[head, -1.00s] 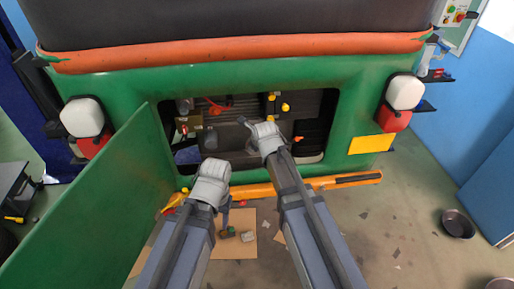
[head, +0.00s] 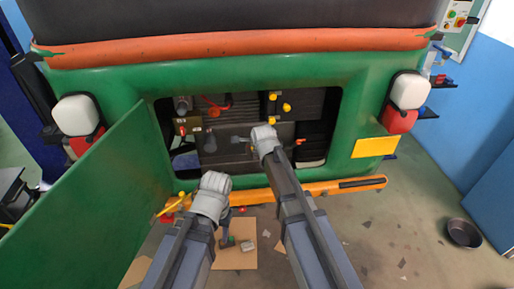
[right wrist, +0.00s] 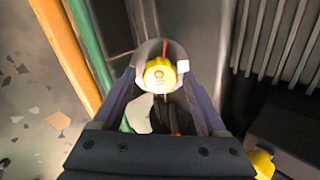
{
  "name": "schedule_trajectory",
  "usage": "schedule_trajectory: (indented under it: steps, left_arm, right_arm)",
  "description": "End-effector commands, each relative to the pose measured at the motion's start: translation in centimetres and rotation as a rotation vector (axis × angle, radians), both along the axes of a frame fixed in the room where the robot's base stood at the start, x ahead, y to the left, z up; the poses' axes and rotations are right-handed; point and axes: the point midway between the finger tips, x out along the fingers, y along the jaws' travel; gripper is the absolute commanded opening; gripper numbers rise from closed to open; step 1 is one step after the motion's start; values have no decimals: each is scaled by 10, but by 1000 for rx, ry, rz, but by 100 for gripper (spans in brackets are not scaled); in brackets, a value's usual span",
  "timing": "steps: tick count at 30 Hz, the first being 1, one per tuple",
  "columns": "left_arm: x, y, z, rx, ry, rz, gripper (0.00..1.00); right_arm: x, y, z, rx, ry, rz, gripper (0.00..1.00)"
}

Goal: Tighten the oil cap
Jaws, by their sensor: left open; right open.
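A round yellow cap (right wrist: 160,75), which looks like the oil cap, shows in the right wrist view between the fingers of my right gripper (right wrist: 162,62). The fingers stand on both sides of it; I cannot tell if they touch it. In the head view, my right gripper (head: 239,139) reaches into the open engine bay (head: 305,105), and I cannot make out this cap there. My left gripper (head: 228,230) is lower, outside the bay, in front of the bumper and pointing down. It appears empty.
More yellow caps (head: 286,107) and a red part (head: 214,111) are in the bay. A green door (head: 100,200) stands open on the left. An orange bumper (head: 325,187) crosses below the bay. Cardboard (head: 240,262) with small items lies on the floor; a round pan (head: 464,232) is at right.

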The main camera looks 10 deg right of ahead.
Motion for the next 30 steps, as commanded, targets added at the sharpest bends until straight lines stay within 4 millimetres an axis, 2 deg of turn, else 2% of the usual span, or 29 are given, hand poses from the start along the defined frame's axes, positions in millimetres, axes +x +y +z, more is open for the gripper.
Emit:
schedule_trajectory:
  steps: [9,15,22,30]
  left_arm:
    - [0,0,0,0,0,0,50]
    - [0,0,0,0,0,0,50]
    - [0,0,0,0,0,0,50]
    - [0,0,0,0,0,0,50]
  right_arm:
    - [0,0,0,-276,-1,329,75]
    - [0,0,0,-405,-2,482,75]
    - [0,0,0,-474,-2,564,75]
    - [0,0,0,-482,-2,574,75]
